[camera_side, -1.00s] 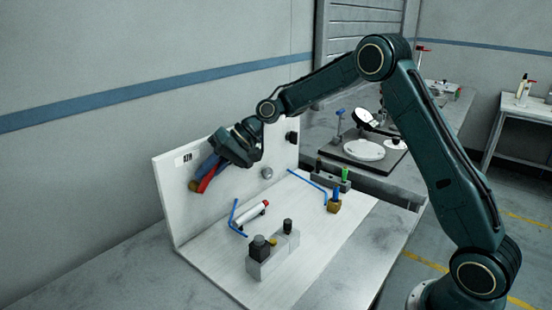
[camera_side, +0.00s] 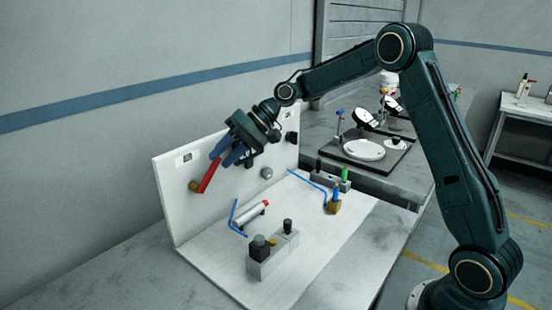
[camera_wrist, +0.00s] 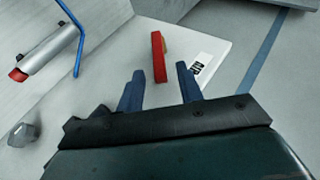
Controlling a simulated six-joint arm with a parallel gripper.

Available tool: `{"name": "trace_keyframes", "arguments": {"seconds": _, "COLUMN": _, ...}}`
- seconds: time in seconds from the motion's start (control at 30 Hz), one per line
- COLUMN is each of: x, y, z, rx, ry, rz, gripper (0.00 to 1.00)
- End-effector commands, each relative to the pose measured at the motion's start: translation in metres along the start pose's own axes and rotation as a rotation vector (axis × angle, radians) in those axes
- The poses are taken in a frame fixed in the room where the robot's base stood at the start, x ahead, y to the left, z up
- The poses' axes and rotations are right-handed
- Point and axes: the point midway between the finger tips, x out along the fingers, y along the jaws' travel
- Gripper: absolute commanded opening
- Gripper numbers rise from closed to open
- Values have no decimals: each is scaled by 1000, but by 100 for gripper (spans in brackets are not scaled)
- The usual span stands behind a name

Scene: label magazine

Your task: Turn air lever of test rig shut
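The air lever (camera_side: 209,176) is a red bar on a brass valve body (camera_side: 194,186) at the left of the upright white panel. It slants up and to the right from the valve. My gripper (camera_side: 223,155) is at the lever's upper end, its two blue fingers spread. In the wrist view the red lever (camera_wrist: 158,57) shows beyond the gap between the fingertips (camera_wrist: 156,80), apart from both fingers. The brass valve is hard to make out there. A small white label (camera_side: 183,158) sits on the panel above the valve; it also shows in the wrist view (camera_wrist: 201,63).
A grey block with black knobs (camera_side: 272,255) stands in front. A grey knob (camera_side: 267,173) is on the panel right of the lever. The base's front left is clear.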

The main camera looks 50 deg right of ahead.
Motion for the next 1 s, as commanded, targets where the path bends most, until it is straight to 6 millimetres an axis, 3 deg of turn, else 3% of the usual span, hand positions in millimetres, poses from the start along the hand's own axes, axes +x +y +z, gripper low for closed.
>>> {"name": "trace_keyframes", "arguments": {"seconds": 0.2, "x": -40, "y": 1, "z": -1, "rx": 1, "ry": 3, "rz": 1, "gripper": 36}}
{"name": "trace_keyframes", "arguments": {"seconds": 0.4, "x": -67, "y": 0, "z": -1, "rx": 0, "ry": 3, "rz": 0, "gripper": 36}}
{"name": "trace_keyframes", "arguments": {"seconds": 0.63, "x": -80, "y": 0, "z": 0, "rx": 0, "ry": 1, "rz": 1, "gripper": 36}}
{"name": "trace_keyframes", "arguments": {"seconds": 1.0, "x": -81, "y": 0, "z": 0, "rx": 0, "ry": 1, "rz": 0, "gripper": 36}}
